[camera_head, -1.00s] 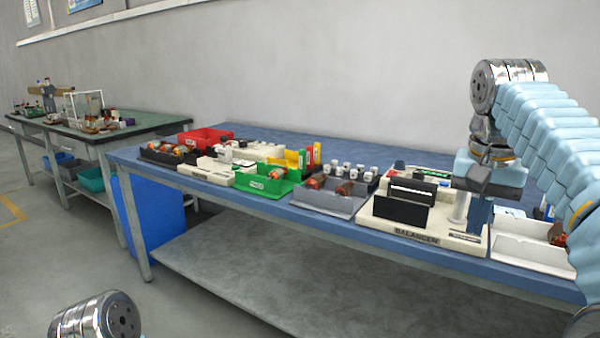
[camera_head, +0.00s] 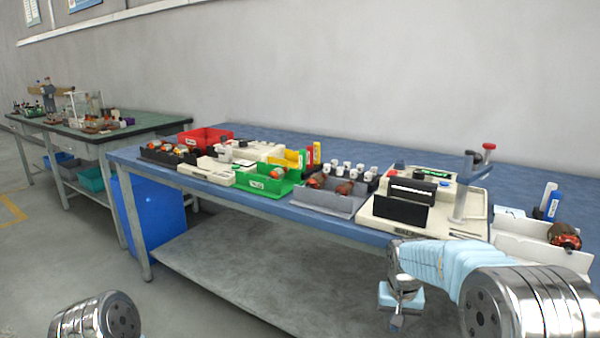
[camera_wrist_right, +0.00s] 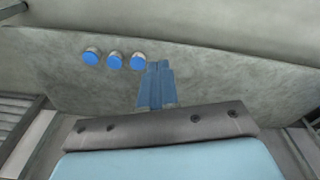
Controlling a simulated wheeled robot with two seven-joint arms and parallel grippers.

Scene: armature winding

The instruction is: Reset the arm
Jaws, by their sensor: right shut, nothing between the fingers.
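My right arm comes in from the lower right in the head view, with its gripper (camera_head: 396,318) pointing down in front of the table's front edge. In the right wrist view the right gripper (camera_wrist_right: 157,72) shows its two blue-grey fingers pressed together, with nothing between them. The gripper is clear of the things on the table. Only a silver joint of my left arm shows at the lower left of the head view. The left gripper is out of the picture.
A blue-topped table (camera_head: 265,212) holds a cream balancer station (camera_head: 450,226), a green bin (camera_head: 262,184), a red bin (camera_head: 205,138), a grey bin (camera_head: 330,203) and a white bin (camera_head: 540,255) with a copper armature (camera_head: 564,236). A grey lower shelf (camera_head: 250,265) lies beneath.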

